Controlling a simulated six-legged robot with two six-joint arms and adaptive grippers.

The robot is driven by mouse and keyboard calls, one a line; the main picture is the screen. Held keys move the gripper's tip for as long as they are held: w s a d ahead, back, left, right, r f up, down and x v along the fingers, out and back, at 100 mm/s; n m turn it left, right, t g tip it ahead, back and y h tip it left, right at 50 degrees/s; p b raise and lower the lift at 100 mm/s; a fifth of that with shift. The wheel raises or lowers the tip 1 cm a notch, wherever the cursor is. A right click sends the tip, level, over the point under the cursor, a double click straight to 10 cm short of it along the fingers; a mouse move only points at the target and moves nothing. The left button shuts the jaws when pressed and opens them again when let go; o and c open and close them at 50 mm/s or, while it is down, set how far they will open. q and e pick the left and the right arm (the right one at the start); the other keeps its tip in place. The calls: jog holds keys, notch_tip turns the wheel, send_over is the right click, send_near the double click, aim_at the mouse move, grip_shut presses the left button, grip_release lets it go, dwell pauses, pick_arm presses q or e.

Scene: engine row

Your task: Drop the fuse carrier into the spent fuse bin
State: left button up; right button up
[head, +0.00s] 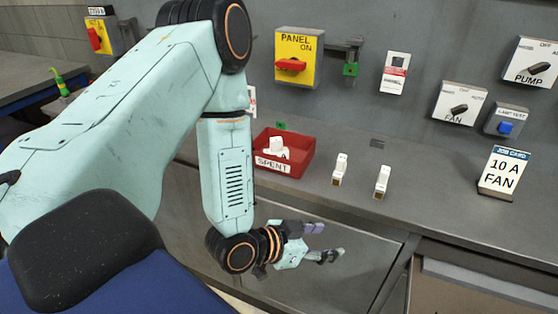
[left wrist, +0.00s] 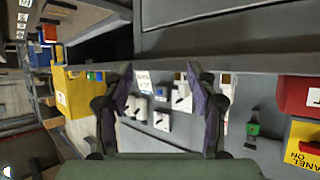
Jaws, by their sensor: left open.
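The red bin marked SPENT (head: 297,170) stands on the grey counter, with white pieces (head: 276,150) inside. I cannot tell their exact shape. Two small white fuse-like blocks stand upright to its right, one nearer (head: 340,168) and one farther (head: 382,182). Which one is the fuse carrier is not clear. My left gripper (head: 324,242) is open and empty, in front of the counter's front edge, below the blocks in the picture. In the left wrist view its fingers (left wrist: 160,78) are apart with nothing between them, and the red bin (left wrist: 297,95) is at the right edge. My right gripper is not in view.
On the back wall are a yellow PANEL ON switch (head: 296,58), a FAN switch (head: 460,103), a PUMP switch (head: 530,63) and a blue-button box (head: 506,121). A job card reading 10 A FAN (head: 503,173) stands on the counter's right. The counter between is mostly clear.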

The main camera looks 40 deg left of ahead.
pick_arm(q)
jog(key=s+a+f+n+g+y+b, duration=0.1)
jog(key=s+f+g, duration=0.4)
jog(key=s+f, duration=0.5)
jog(key=s+a+f+n+g+y+b, duration=0.2)
jog(key=s+f+n+g+y+b, duration=0.2)
jog(key=s+f, duration=0.7)
jog(key=s+g+b, duration=0.2)
jog(key=shift+s+f+n, duration=0.2)
jog(key=shift+s+n, duration=0.1)
jog(key=shift+s, duration=0.1)
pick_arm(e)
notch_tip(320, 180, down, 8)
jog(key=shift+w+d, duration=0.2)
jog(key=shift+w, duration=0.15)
